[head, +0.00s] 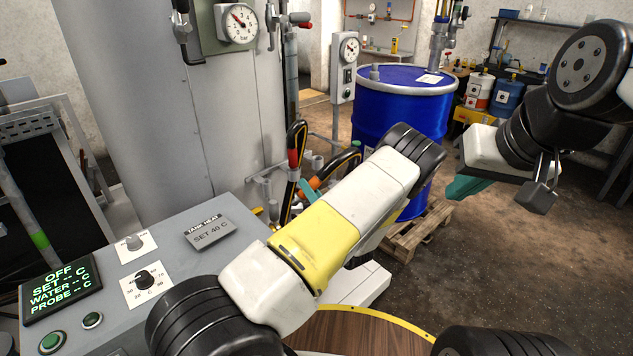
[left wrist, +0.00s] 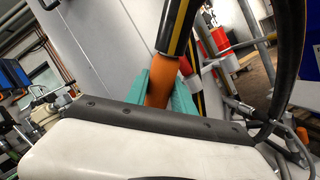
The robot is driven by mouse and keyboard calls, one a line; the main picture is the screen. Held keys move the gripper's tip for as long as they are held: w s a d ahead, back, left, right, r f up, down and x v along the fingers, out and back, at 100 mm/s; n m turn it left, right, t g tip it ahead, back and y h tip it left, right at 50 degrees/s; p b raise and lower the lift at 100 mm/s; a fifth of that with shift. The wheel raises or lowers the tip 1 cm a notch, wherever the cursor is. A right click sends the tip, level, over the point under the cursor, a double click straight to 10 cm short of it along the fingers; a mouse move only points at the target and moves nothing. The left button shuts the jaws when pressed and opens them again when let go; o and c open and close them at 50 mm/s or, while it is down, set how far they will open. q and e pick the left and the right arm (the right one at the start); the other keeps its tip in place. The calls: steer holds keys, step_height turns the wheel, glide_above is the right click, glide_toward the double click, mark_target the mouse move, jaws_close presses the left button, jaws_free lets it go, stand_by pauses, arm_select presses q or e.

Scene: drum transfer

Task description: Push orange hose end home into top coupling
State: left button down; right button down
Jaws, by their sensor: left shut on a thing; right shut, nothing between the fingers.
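The orange hose end (head: 315,183) is at the end of a black hose with a yellow stripe (head: 345,160), by the pipework beside the grey tank. My left gripper (head: 307,189) is shut on it, its teal fingers partly hidden behind my own arm. In the left wrist view the teal fingers (left wrist: 164,92) lie on both sides of the orange hose end (left wrist: 158,88). Grey pipe fittings (head: 316,160) stand close to it; I cannot tell which is the top coupling or whether the hose end touches it.
A blue drum (head: 395,105) stands on a wooden pallet (head: 408,240) behind my left arm. A control panel (head: 190,265) is at lower left. The floor at right is clear.

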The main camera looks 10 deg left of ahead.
arm_select(q)
steer(key=w+f+m+g+y, duration=0.1)
steer(key=w+f+m+y, duration=0.1)
steer(key=f+m, duration=0.3)
steer(key=w+f+m+g+y, duration=0.1)
steer(key=w+f+m+y, duration=0.15)
steer(key=f, duration=0.45)
steer(key=shift+n+h, duration=0.25)
steer(key=shift+h, duration=0.1)
steer(key=shift+s+a+r, duration=0.1)
steer(key=shift+s+a, duration=0.7)
steer(key=shift+s, duration=0.25)
steer(key=shift+s+a+r, duration=0.1)
steer(key=shift+s+a, duration=0.65)
steer(key=shift+s, duration=0.3)
steer(key=shift+s+a, duration=0.15)
steer(key=shift+s+a, duration=0.6)
steer(key=shift+s, duration=0.2)
steer(key=shift+s+a, duration=0.6)
steer(key=shift+s, duration=0.15)
steer(key=c, duration=1)
jaws_free()
steer(key=shift+a, duration=0.1)
steer(key=shift+s, duration=0.1)
